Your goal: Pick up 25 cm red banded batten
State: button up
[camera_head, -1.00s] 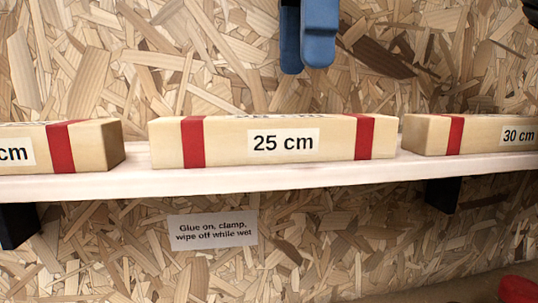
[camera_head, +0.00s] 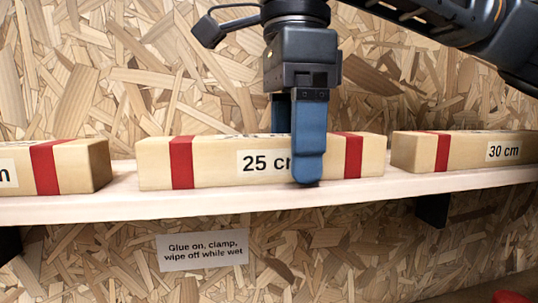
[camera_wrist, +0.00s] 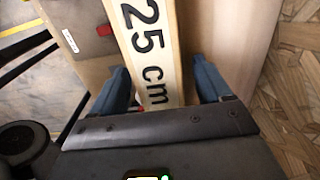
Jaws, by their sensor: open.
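The 25 cm batten (camera_head: 215,171) is a pale wooden bar with a red band near each end and a "25 cm" label on its front. It lies lengthwise on the shelf, in the middle of the head view. My gripper (camera_head: 297,165) points down over it, right of its centre. One blue finger is in front of the batten and hides part of the label; the other is behind it. In the wrist view the batten (camera_wrist: 148,45) runs between the two open fingers, with gaps on both sides.
The white shelf (camera_head: 100,208) runs across the chipboard wall. Another banded batten (camera_head: 85,165) lies to the left and a 30 cm batten (camera_head: 470,150) to the right, each a small gap away. A paper note (camera_head: 203,249) is fixed below the shelf.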

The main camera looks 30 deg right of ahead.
jog(key=shift+c, duration=0.4)
jog(key=c, duration=1.1)
jog(key=shift+c, duration=0.2)
